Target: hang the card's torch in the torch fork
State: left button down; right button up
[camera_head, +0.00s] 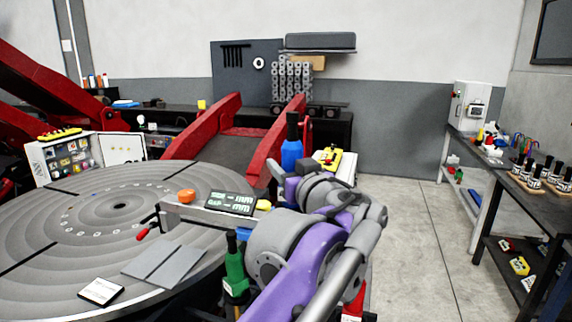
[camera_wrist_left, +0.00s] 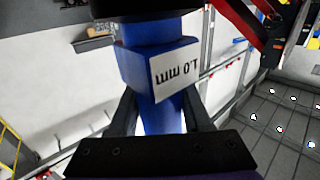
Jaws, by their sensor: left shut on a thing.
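A blue torch (camera_head: 291,152) with a black top stands upright in the head view. My left gripper (camera_head: 287,170) is shut on it, mostly hidden behind its own wrist. In the left wrist view the blue torch (camera_wrist_left: 158,65) sits between the two dark fingers, its white label reading 1.0 MM upside down. A white card (camera_head: 101,291) lies on the round table (camera_head: 60,265), its print too small to read. A green torch (camera_head: 234,265) stands at lower centre, beside my left arm. I cannot clearly make out the torch fork. My right gripper is not in view.
A grey beam (camera_head: 185,212) carries an orange button (camera_head: 186,196) and a dark display (camera_head: 230,203), with a red-tipped part (camera_head: 142,234) at its left end. Grey plates (camera_head: 165,265) lie on the round table. Red arms (camera_head: 205,125) rise behind. The floor (camera_head: 415,240) at right is clear.

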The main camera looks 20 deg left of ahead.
pick_arm(q)
notch_tip(320, 180, down, 23)
jog(key=b, duration=0.7)
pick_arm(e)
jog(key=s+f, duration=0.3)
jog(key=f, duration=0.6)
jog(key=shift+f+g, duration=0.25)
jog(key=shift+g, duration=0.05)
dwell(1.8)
pick_arm(q)
jog(key=shift+s, duration=0.1)
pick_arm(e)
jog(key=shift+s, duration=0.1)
pick_arm(q)
jog(key=s+p, duration=0.3)
jog(key=s, duration=0.7)
jog(key=shift+s+a, duration=0.15)
jog(key=shift+s, duration=0.25)
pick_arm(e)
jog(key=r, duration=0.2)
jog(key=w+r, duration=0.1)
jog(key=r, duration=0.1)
